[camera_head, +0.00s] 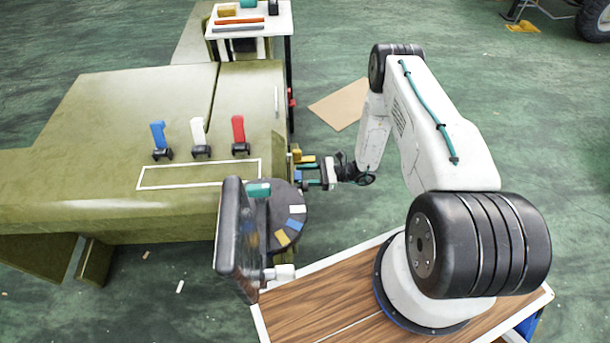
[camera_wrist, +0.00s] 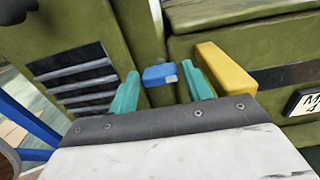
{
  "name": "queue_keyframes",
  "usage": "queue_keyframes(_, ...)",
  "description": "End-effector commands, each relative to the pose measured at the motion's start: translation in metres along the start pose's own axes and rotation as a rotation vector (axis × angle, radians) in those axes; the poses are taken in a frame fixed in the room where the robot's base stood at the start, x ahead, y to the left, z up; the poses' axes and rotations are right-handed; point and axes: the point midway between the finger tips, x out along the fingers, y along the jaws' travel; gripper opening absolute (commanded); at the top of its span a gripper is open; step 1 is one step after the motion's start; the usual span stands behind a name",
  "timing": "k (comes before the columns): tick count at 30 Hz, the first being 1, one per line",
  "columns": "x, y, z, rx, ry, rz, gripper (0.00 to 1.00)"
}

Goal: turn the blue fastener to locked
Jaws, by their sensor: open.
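A small blue fastener (camera_wrist: 158,75) shows on the green chassis face in the wrist view, with a pale patch on its right end. It lies near the seam between two green panels. My gripper (camera_wrist: 161,82) has its two teal fingers apart, one on each side of the blue fastener in the picture. I cannot tell whether either finger touches it. In the head view, my gripper (camera_head: 304,174) is at the right end of the green chassis (camera_head: 110,110), where the fastener is small and hard to make out.
A yellow block (camera_wrist: 225,68) sits just right of my right finger. Blue (camera_head: 158,134), white (camera_head: 198,131) and red (camera_head: 238,129) levers stand on the chassis top. A round dark tray (camera_head: 290,212) is near my gripper. A white table (camera_head: 275,22) stands behind.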

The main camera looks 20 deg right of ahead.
Motion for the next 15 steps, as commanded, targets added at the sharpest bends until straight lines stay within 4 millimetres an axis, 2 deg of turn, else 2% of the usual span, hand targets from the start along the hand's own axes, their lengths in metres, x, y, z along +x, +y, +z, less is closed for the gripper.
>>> queue_keyframes(4, -0.0002, 0.0, 0.0001, 0.0, 0.0, 0.0, 0.49)
queue_keyframes(7, -0.0003, 0.0, 0.0001, 0.0, 0.0, 0.0, 0.21)
queue_keyframes(8, -0.0003, 0.0, 0.0001, 0.0, 0.0, 0.0, 0.17)
queue_keyframes(15, -0.0007, -0.0003, 0.0002, 0.01, 0.0, 0.0, 0.17)
